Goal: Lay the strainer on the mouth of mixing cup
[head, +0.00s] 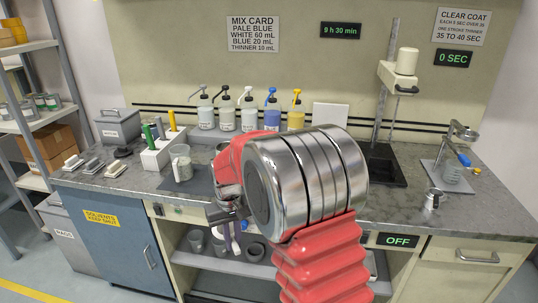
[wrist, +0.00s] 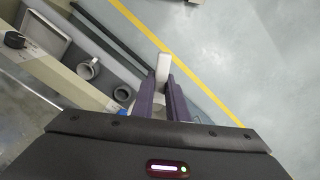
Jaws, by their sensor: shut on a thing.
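A clear cup with a handle (head: 181,162), which looks like the mixing cup, stands upright on a dark mat on the bench, left of my arm. Its mouth looks uncovered. My gripper (head: 231,240) hangs at the bench's front edge, low and to the right of the cup, partly hidden by my arm. In the wrist view my gripper's dark purple fingers (wrist: 165,100) are shut on a pale, narrow piece (wrist: 163,68). Only part of that piece shows, so I cannot tell for sure that it is the strainer. No strainer is clearly visible elsewhere.
Several pump bottles (head: 249,112) stand along the back. A white holder with coloured handles (head: 162,152) is left of the cup. A small metal cup (head: 433,198) stands at right. An open shelf (head: 212,262) with grey cups lies below the bench top.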

